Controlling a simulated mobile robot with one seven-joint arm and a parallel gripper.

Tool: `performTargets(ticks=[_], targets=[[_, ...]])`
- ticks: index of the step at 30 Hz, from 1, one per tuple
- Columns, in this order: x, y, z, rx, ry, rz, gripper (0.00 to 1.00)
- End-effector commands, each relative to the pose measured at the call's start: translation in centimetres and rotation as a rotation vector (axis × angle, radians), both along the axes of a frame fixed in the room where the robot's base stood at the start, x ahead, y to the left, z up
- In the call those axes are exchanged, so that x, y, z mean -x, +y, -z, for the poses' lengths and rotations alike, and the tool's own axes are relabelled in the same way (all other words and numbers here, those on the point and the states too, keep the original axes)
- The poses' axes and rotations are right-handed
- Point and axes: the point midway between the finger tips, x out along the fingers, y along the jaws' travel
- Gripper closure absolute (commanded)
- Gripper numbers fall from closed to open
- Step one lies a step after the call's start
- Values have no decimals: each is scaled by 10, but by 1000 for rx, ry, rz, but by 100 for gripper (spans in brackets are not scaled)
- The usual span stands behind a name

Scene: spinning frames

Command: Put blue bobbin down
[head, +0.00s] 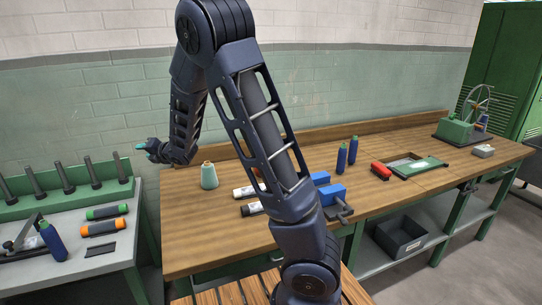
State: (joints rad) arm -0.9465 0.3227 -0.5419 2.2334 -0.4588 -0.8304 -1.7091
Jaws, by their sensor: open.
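Two upright blue bobbins stand close together on the wooden workbench (240,236), the left one (341,159) and the right one (353,150). A third blue bobbin (53,241) leans or stands on the grey table at the left. I cannot tell which one the task means.
A pale green cone of thread (209,176) stands near the bench's left end. My arm hides part of the bench, with white-and-black tubes (246,191) and a blue block (332,194) beside it. The front left bench is clear.

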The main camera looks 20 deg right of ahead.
Motion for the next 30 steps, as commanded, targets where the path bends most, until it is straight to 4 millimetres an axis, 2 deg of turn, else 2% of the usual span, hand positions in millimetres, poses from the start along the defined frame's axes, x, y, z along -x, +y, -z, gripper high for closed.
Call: performTargets(ticks=[1, 7, 14, 18, 23, 30], targets=[[-4, -23, -11, -41, 57, 63, 59], [-1, -105, -35, -214, 314, 312, 59], [28, -190, -59, -439, 578, 589, 59], [58, -236, -71, -584, 723, 756, 59], [102, -281, -82, -752, 872, 945, 59], [182, -332, -93, -1009, 1057, 1232, 59]])
